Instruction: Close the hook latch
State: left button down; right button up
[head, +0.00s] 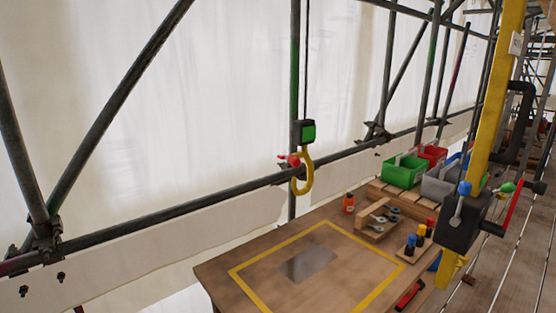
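A yellow hook (308,178) hangs from a dark block with a green face (308,133) on a thin cable, near the middle of the head view. A small red latch (291,160) is at the upper left of the hook, sticking out to the left near its mouth. It is too small to tell exactly how it sits against the hook tip. A dark scaffold rail passes close to the hook in the picture. Neither of my grippers is in view.
A wooden table (222,274) with a yellow-outlined square stands below. Green (404,171) and grey bins, an orange bottle (349,203) and tools sit toward its back and right. A yellow mast (494,95) with a crank winch (461,222) stands at right. Scaffold poles cross the left.

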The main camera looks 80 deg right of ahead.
aim_at(294, 162)
jog(key=z, duration=2.65)
